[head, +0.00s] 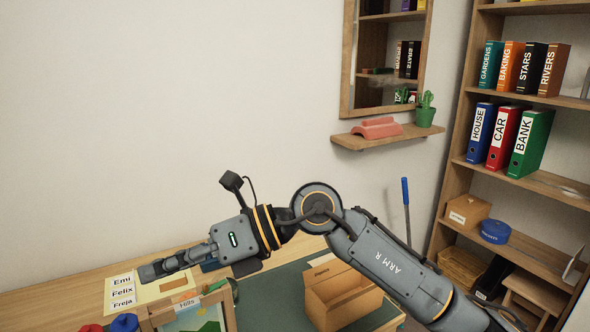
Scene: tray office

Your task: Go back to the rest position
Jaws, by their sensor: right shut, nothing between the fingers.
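My right arm reaches in from the lower right, across the desk (60,300). Its gripper (150,270) points left above the desk, near the name sheet (122,290) that reads Emi, Felix and Freja. The right gripper's fingers are together, with nothing in them. My left gripper does not show. Part of the desk is hidden behind my right arm.
An open cardboard box (340,300) stands on a dark green mat (262,300). A wooden frame (228,308) is at the front. A shelf unit (455,180) with binders stands right. A wall shelf (380,138) holds a cactus pot (425,117) below a mirror (347,60).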

